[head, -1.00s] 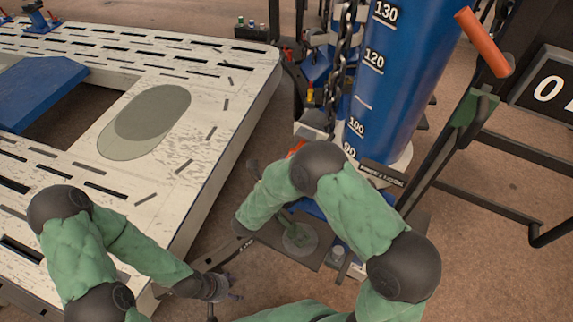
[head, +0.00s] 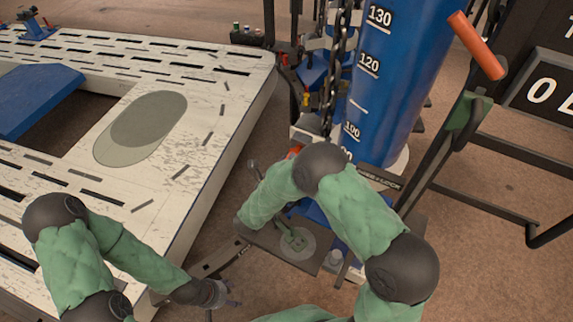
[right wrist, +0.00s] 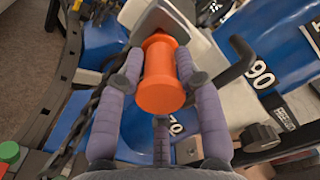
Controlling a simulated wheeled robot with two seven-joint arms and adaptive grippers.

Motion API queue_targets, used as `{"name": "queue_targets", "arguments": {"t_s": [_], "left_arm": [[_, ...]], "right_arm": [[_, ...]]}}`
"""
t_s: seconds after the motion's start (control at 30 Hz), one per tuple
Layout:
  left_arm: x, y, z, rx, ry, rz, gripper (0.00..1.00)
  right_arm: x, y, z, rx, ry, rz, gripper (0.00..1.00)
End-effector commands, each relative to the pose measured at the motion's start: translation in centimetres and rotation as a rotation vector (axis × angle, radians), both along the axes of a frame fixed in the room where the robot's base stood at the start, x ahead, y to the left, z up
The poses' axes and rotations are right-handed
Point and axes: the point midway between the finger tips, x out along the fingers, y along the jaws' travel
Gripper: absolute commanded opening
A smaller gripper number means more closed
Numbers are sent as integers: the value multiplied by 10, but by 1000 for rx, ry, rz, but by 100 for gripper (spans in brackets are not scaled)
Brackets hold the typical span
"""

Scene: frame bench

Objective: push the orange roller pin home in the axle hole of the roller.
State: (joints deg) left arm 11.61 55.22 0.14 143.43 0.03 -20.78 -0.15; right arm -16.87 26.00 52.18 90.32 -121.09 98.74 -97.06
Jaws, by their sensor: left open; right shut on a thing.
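The orange roller pin (right wrist: 162,82) is between the purple fingers of my right gripper (right wrist: 159,66) in the right wrist view. Its wide flanged end faces the camera. Its far end meets a pale grey metal part (right wrist: 168,20), possibly the roller or its bracket. The axle hole is hidden, and I cannot tell how deep the pin sits. In the head view my right forearm covers the right gripper; a small orange patch (head: 293,151) shows beside it at the tower's foot. My left gripper (head: 226,296) is open, low beside the bench edge.
A blue tower (head: 394,90) with a scale and a hanging chain (head: 340,60) stands behind my right arm. A black frame with an orange handle (head: 476,45) is at the right. The slotted white bench (head: 215,130) fills the left. Brown floor lies between.

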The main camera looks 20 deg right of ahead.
Motion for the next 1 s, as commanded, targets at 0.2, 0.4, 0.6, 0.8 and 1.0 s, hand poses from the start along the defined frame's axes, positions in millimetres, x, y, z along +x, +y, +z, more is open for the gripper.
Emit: {"name": "queue_targets", "arguments": {"t_s": [0.2,0.4,0.6,0.8,1.0], "left_arm": [[0,0,0,0,0,0,66],[0,0,-1,0,0,0,66],[0,0,-1,0,0,0,66],[0,0,-1,0,0,0,66],[0,0,-2,0,0,0,66]], "right_arm": [[4,-4,1,0,-2,-2,0],[7,-7,1,0,-2,-2,0],[10,-10,1,0,-3,-1,0],[13,-13,1,0,-3,-2,0],[16,-16,1,0,-2,-2,0]]}}
